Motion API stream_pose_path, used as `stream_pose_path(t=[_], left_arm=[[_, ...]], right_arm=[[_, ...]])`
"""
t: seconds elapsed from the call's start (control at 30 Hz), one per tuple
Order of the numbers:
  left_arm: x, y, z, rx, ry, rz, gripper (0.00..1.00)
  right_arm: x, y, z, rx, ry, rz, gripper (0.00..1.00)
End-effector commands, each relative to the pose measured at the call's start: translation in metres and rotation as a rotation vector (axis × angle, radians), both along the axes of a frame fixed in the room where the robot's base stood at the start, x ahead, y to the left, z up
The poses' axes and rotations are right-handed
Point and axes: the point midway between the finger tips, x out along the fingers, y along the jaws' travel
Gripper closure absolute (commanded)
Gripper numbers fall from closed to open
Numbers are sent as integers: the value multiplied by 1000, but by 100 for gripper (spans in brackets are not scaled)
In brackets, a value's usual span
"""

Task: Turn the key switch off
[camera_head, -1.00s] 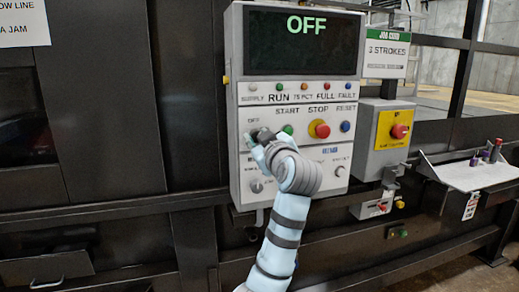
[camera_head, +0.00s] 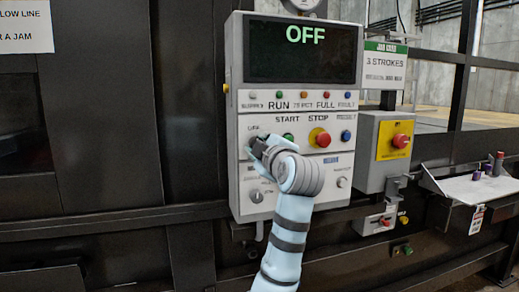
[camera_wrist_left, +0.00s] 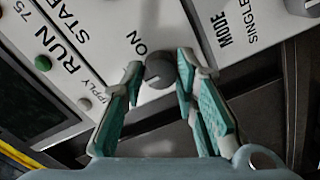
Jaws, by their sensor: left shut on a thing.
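The grey control panel (camera_head: 235,110) has a dark display (camera_head: 275,60) that reads OFF. My left gripper (camera_head: 258,143) is at the left of the panel's upper button row, left of the green START button (camera_head: 287,137). In the left wrist view my left gripper's fingers (camera_wrist_left: 159,70) are shut on a round dark key switch knob (camera_wrist_left: 160,74). The word ON shows beside the knob. In the head view the gripper and wrist cover the switch, and its turn angle cannot be read clearly. My right gripper is not in view.
A red STOP button (camera_head: 320,138) and a blue RESET button (camera_head: 346,136) are to the right. A selector knob (camera_head: 256,196) sits below the gripper. A yellow-plated box with a red button (camera_head: 401,141) and a shelf (camera_head: 480,186) stand further right.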

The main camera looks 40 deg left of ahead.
Motion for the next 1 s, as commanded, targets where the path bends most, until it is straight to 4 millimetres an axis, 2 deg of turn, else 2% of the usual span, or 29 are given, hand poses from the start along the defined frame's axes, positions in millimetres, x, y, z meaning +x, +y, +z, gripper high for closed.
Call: stream_pose_path(t=[0.33,0.37,0.47,0.8,0.87,1.0], left_arm=[[1,-1,-3,-6,3,-1,100],[1,-1,-3,-6,3,-1,70],[1,0,-2,-5,2,-2,54],[-1,-2,-1,-3,-1,-1,52],[-4,-8,0,-2,-2,-2,52],[-20,-34,-1,-5,-3,-6,52]], right_arm=[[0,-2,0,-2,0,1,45],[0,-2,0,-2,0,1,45],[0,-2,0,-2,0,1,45],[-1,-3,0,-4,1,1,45],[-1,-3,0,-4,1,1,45],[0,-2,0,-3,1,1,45]])
